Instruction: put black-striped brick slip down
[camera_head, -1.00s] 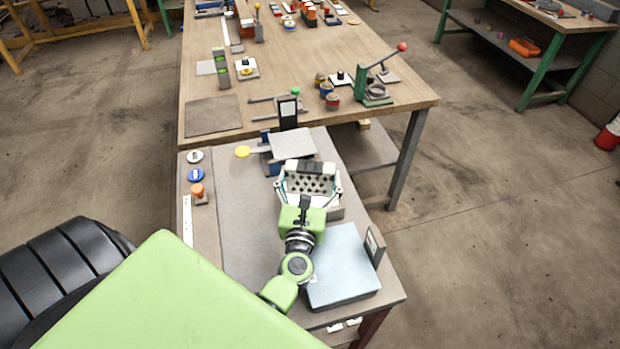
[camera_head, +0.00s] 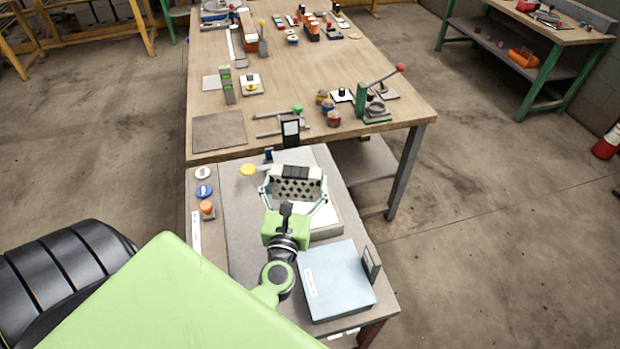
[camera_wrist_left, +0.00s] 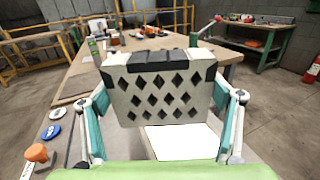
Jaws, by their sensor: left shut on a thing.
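The black-striped brick slip (camera_head: 297,188) is a pale block with rows of diamond-shaped holes and black bands on its upper edge. My left gripper (camera_head: 293,193) is shut on it, one finger at each side, over the small bench. In the left wrist view the brick slip (camera_wrist_left: 160,94) stands upright across the picture, between the fingers of the left gripper (camera_wrist_left: 163,100). A white-topped block (camera_head: 326,220) lies behind and below it, partly hidden. I cannot tell whether the brick slip touches anything below. My right gripper is not in view.
A blue-grey box (camera_head: 336,281) lies at the bench's near right, with a small upright panel (camera_head: 372,263) beside it. Round pieces and an orange knob (camera_head: 207,207) line the left edge. A yellow disc (camera_head: 248,170) and a dark upright stand (camera_head: 290,132) are beyond the gripper.

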